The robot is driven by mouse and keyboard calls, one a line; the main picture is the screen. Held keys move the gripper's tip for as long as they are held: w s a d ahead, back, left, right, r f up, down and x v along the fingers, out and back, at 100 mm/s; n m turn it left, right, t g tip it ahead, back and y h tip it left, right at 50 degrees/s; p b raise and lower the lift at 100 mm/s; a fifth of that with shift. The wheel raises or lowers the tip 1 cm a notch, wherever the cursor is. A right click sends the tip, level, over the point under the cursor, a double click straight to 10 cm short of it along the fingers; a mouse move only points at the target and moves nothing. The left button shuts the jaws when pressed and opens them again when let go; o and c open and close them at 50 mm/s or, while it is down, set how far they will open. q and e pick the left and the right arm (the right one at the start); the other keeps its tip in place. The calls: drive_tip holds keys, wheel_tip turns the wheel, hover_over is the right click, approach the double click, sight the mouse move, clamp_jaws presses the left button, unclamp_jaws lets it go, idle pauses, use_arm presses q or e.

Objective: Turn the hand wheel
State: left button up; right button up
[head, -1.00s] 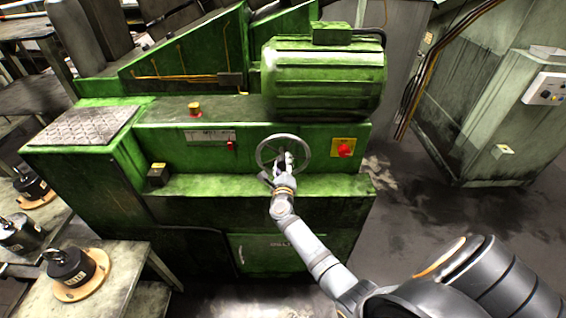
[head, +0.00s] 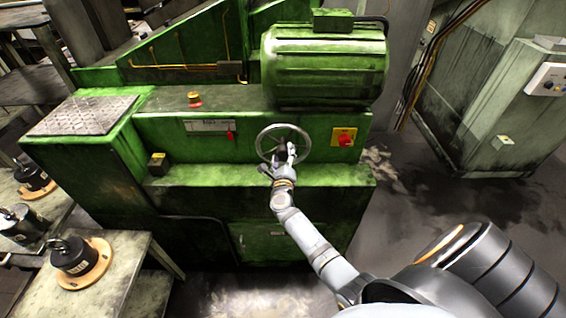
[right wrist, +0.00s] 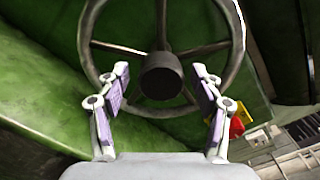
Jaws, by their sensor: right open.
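The hand wheel (head: 303,137) is a grey spoked ring on the front of the green machine, below the motor. In the right wrist view the wheel (right wrist: 240,40) fills the upper middle, with its dark hub (right wrist: 162,75) facing the camera. My right gripper (head: 283,152) is in front of the wheel and hides part of its lower middle. In the right wrist view the right gripper (right wrist: 160,85) is open, its two fingers on either side of the hub, with nothing between the pads. I cannot tell whether a finger touches the wheel. My left gripper is out of view.
A red switch on a yellow plate (head: 344,138) is right of the wheel. The green motor (head: 323,66) overhangs the wheel. Black weights (head: 72,257) stand on a side table.

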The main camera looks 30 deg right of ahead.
drive_tip(key=v, duration=1.1)
drive_tip(key=shift+a+f, duration=0.1)
drive_tip(key=s+a+f+m+g+y, duration=0.1)
drive_tip(key=s+f+m+g+y, duration=0.3)
drive_tip(key=f, duration=0.7)
drive_tip(key=s+f+m+g+h+b, duration=0.1)
drive_tip(key=s+f+m, duration=0.55)
drive_tip(key=f, duration=0.35)
drive_tip(key=s+a+f+m+g+y, duration=0.15)
drive_tip(key=s+f+m+g, duration=0.35)
drive_tip(key=f, duration=0.6)
drive_tip(key=s+f+m+g+y, duration=0.2)
drive_tip(key=s+f+m, duration=0.5)
drive_tip(key=s+m, duration=0.4)
drive_tip(key=s+f+m+g+y, duration=0.2)
drive_tip(key=s+f+m, duration=0.6)
drive_tip(key=s+m, duration=0.4)
drive_tip(key=s, duration=0.4)
drive_tip(key=shift+s+d+f+b, duration=0.2)
drive_tip(key=shift+s+d+b, duration=0.1)
drive_tip(key=shift+b, duration=0.05)
drive_tip(key=shift+m, duration=0.25)
